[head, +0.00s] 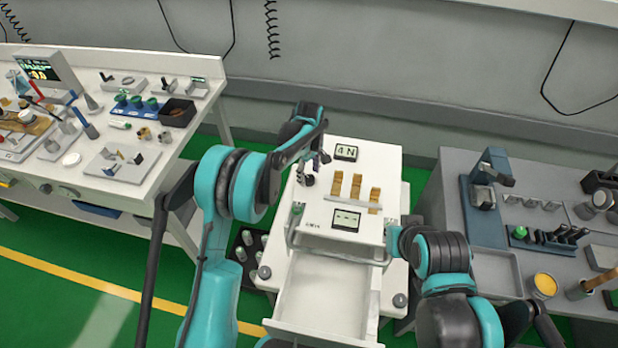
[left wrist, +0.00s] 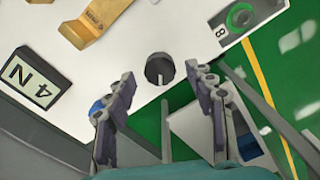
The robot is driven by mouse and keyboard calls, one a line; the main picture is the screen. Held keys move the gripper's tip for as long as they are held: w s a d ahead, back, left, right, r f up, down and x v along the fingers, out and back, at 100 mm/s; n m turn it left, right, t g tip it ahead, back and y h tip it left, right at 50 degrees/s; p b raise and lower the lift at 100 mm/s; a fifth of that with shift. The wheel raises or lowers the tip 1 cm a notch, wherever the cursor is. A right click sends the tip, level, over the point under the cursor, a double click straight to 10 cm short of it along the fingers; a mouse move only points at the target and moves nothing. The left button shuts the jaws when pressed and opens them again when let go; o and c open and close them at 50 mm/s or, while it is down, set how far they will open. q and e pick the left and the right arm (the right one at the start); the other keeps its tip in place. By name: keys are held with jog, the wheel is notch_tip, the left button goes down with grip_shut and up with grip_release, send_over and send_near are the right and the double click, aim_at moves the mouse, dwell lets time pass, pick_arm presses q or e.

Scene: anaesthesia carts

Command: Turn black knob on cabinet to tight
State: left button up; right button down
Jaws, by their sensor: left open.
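The black knob (left wrist: 160,68) sits on the white cabinet top (left wrist: 120,45), a pale slot line on its face. It also shows in the head view (head: 308,181), near the left edge of the cabinet (head: 385,155). My left gripper (left wrist: 166,84) is open, its fingers on either side of and just short of the knob in the wrist view. In the head view the left gripper (head: 319,160) hangs over the cabinet's left side, close to the knob. I cannot tell if it touches.
Brass handles (head: 356,188), a "4 N" display (head: 346,152) and a second display (head: 346,220) are on the cabinet. A drawer (head: 322,300) stands open in front. Crowded benches flank it left (head: 150,70) and right (head: 490,262).

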pick_arm(q)
jog(key=shift+f, duration=0.65)
jog(key=c, duration=1.1)
jog(key=shift+c, duration=0.2)
jog(key=m, duration=0.5)
jog(key=m+p, duration=0.1)
jog(key=m, duration=0.4)
jog(key=shift+m, duration=0.3)
